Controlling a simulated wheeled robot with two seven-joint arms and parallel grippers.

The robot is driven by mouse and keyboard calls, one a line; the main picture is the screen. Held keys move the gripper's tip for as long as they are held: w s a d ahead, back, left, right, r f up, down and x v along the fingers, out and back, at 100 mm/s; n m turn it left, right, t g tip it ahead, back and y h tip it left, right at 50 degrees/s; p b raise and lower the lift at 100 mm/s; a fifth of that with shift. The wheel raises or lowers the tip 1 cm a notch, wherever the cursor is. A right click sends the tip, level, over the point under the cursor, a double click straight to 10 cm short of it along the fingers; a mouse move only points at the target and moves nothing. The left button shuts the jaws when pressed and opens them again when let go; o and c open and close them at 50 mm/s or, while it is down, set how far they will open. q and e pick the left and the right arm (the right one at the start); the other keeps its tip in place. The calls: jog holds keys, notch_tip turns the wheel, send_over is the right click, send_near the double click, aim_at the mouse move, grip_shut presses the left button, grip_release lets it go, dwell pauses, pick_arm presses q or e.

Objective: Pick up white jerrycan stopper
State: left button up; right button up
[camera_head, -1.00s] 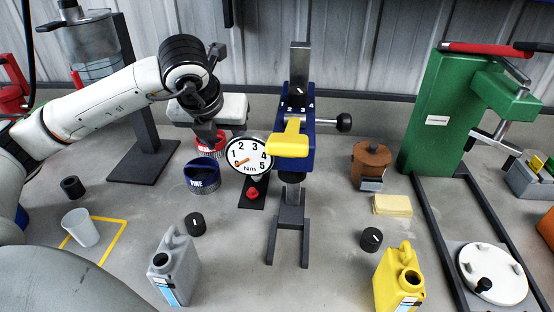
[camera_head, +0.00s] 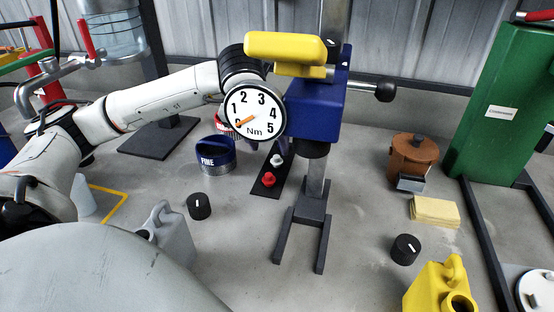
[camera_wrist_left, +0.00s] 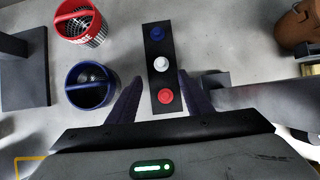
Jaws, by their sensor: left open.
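A white stopper (camera_head: 277,160) stands on a narrow black strip (camera_head: 262,190), behind a red stopper (camera_head: 269,180). The left wrist view shows the white stopper (camera_wrist_left: 161,64) between a blue stopper (camera_wrist_left: 158,33) and the red one (camera_wrist_left: 165,96). My left gripper (camera_wrist_left: 158,77) is open and empty, with one finger on each side of the strip. The white stopper lies near the line between the fingertips; its height below them cannot be told. My right gripper is not in view.
A blue stand (camera_head: 314,105) with a yellow handle (camera_head: 286,48) rises right of the strip. A blue-rimmed basket (camera_head: 215,155) stands left of it. A grey jerrycan (camera_head: 172,235), a yellow jerrycan (camera_head: 442,290) and two black knobs (camera_head: 199,206) (camera_head: 405,249) stand nearer.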

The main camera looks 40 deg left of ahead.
aim_at(276, 157)
pick_arm(q)
jog(key=x, duration=0.8)
jog(key=shift+w, duration=0.35)
jog(key=c, duration=1.1)
